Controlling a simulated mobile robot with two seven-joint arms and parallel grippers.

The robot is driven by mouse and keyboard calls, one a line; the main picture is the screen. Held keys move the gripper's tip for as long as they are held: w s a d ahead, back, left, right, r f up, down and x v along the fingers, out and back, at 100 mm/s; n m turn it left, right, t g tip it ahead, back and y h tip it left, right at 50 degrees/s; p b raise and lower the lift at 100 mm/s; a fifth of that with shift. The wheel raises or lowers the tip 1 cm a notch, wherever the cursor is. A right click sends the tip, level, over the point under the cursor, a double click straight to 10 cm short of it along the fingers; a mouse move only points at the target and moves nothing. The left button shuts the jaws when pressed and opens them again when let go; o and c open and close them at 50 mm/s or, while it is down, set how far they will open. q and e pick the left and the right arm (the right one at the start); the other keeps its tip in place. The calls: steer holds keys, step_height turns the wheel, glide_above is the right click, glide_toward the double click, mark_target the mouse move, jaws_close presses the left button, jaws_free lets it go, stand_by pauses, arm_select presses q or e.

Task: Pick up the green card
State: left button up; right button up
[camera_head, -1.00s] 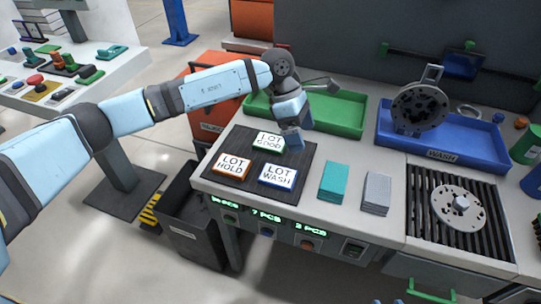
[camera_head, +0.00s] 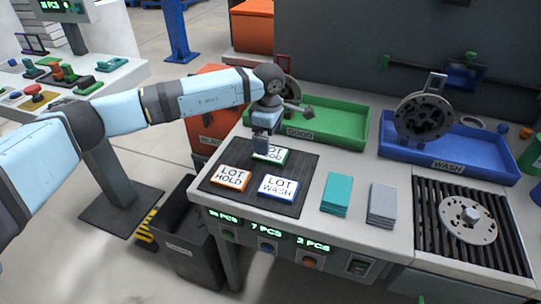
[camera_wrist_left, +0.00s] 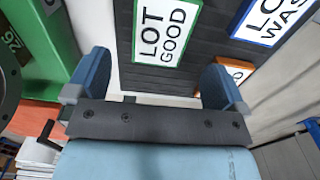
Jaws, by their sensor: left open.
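The green-edged LOT GOOD card (camera_head: 279,156) lies flat on the dark mat (camera_head: 247,197) at its far side. My left gripper (camera_head: 266,147) is over the card's far left part and hides some of it. In the left wrist view the card (camera_wrist_left: 166,32) shows face up ahead of the open fingers (camera_wrist_left: 156,66), with nothing between them. The gap between fingertips and card is hard to judge. My right gripper is not in view.
The orange LOT HOLD card (camera_head: 231,177) and blue LOT WASH card (camera_head: 278,187) lie nearer on the mat. A green tray (camera_head: 345,122) stands behind, a blue tray (camera_head: 478,147) to the right. Teal (camera_head: 336,193) and grey stacks (camera_head: 382,202) sit right of the mat.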

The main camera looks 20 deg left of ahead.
arm_select(q)
steer(key=f, duration=0.5)
steer(key=shift+a+b, duration=0.2)
steer(key=shift+b, duration=0.15)
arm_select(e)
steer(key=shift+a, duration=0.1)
arm_select(q)
steer(key=c, duration=1)
steer(key=shift+r, duration=0.1)
steer(key=shift+r, duration=0.3)
step_height(320, 180, up, 23)
steer(key=p, duration=0.4)
steer(key=shift+r, duration=0.15)
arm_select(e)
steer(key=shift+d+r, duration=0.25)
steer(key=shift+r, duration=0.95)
